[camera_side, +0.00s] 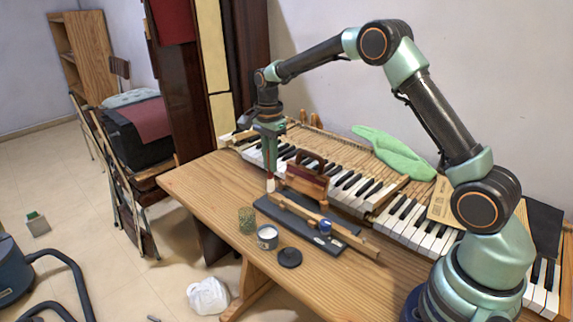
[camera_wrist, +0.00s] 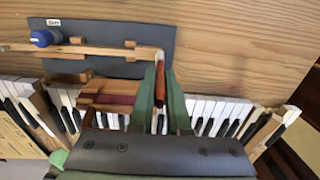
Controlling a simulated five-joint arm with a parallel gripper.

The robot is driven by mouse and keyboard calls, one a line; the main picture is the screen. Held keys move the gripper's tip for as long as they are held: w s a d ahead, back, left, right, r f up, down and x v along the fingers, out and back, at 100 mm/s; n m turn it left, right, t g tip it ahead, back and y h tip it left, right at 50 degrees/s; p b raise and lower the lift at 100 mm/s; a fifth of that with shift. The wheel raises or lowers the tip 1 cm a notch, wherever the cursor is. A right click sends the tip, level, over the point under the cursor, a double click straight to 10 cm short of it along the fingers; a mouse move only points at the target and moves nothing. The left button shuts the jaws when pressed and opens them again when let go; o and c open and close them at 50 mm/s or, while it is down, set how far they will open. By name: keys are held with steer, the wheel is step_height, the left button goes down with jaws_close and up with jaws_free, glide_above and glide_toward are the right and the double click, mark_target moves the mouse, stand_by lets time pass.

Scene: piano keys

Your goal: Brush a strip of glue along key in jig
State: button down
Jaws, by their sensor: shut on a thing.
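A long pale wooden key (camera_side: 304,212) lies along the dark jig board (camera_side: 262,206). In the wrist view the brush tip (camera_wrist: 160,56) is at the key's right end (camera_wrist: 142,53); I cannot tell whether they touch. A pot of white glue (camera_side: 267,236) stands open on the table in front of the jig.
A blue cylinder (camera_side: 325,227) sits on the jig. A wooden block with a handle (camera_side: 308,178) stands just behind it, before the piano keys (camera_side: 410,222). The table's left front (camera_side: 195,185) is clear.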

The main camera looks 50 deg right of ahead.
steer(key=shift+f, duration=0.25)
steer(key=shift+s+r, duration=0.1)
steer(key=shift+s, duration=1.85)
steer(key=shift+s+f, duration=0.2)
steer(key=shift+s, duration=4.95)
steer(key=shift+w+r, duration=0.15)
steer(key=shift+w, duration=7)
steer(key=shift+r, duration=2.95)
